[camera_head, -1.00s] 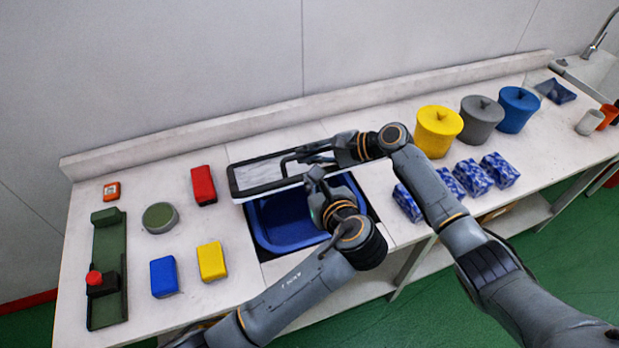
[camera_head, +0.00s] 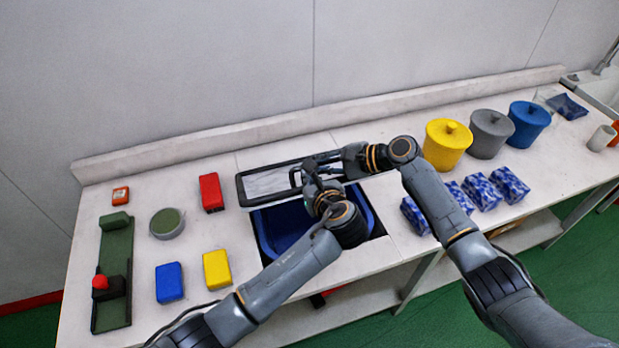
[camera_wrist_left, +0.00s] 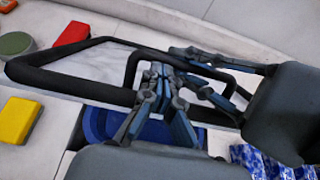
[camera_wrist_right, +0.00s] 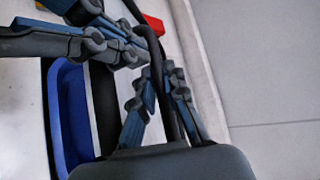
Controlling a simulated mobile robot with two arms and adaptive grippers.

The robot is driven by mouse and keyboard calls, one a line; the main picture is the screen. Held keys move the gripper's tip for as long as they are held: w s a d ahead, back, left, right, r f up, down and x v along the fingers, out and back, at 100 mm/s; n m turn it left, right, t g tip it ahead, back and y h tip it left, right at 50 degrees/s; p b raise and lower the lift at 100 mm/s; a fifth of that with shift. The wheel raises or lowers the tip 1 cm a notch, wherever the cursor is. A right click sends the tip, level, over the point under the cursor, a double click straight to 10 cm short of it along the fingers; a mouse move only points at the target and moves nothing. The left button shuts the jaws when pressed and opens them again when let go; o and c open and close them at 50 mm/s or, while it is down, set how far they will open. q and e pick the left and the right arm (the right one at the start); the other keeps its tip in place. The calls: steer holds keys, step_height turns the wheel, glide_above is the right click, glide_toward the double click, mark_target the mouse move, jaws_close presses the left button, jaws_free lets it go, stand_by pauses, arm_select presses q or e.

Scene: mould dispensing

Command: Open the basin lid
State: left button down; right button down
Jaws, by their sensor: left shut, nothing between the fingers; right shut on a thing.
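The basin lid (camera_head: 243,190) has a black frame around a pale clear-looking panel and carries a black handle (camera_wrist_left: 133,65). It lies across the back of the blue basin (camera_head: 280,232), whose front part is uncovered. My right gripper (camera_wrist_right: 160,78) is shut on the lid's handle. My left gripper (camera_wrist_left: 160,82) is shut and empty, close beside the right fingers at the lid. In the head view the left gripper (camera_head: 318,168) hides part of the lid and basin. Exact finger contact is hard to see where the two grippers overlap.
Red (camera_head: 210,192), blue (camera_head: 169,283) and yellow (camera_head: 216,269) blocks, a round green-topped dish (camera_head: 167,223) and a green device (camera_head: 115,260) stand left. Yellow (camera_head: 446,145), grey (camera_head: 490,134) and blue (camera_head: 528,124) lidded pots and several blue-patterned packs (camera_head: 482,191) stand right. A wall runs behind.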

arm_select(q)
steer(key=shift+w+a+r, duration=0.25)
steer(key=shift+w+r, duration=0.45)
steer(key=shift+r, duration=0.1)
arm_select(e)
steer(key=c, duration=1.7)
jaws_free()
steer(key=shift+s, duration=0.1)
steer(key=shift+o, duration=0.2)
steer(key=shift+d, duration=0.1)
